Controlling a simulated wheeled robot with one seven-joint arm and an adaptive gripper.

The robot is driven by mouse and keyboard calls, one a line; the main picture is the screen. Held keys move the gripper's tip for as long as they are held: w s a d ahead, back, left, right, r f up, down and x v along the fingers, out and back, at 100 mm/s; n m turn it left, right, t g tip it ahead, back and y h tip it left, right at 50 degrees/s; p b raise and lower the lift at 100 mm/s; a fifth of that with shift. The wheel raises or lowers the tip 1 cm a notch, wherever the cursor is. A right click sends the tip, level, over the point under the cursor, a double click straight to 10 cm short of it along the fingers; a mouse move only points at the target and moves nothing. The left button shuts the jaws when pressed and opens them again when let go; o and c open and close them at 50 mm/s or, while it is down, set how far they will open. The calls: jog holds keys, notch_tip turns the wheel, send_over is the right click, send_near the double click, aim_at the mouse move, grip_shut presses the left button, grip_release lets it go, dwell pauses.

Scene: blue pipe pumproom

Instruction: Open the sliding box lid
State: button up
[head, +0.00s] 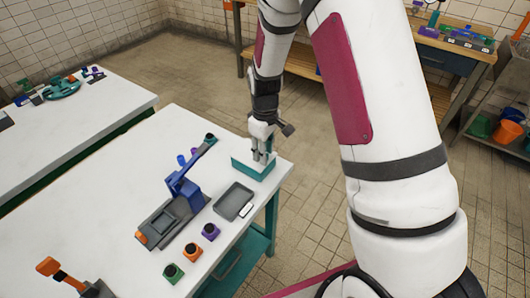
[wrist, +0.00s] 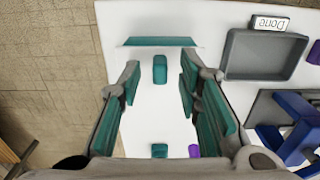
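The sliding box (head: 252,171) sits near the far right corner of the white table, with a teal side and a pale top. In the wrist view a teal side strip of the box (wrist: 158,41) lies across the top. A small teal block (wrist: 160,69), seemingly the lid's handle, stands on the white surface below that strip. My gripper (head: 262,157) points down over the box. In the wrist view its teal-padded fingers are apart, one on each side of the small block, and no contact shows. The lid's edges are hard to tell from the white table.
A grey tray (head: 233,201) with a "Done" label (wrist: 270,23) lies beside the box. A blue and grey lever device (head: 178,205) stands farther left. The table edge is close to the box.

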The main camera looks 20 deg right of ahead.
jog(key=shift+f, duration=0.55)
grip_shut()
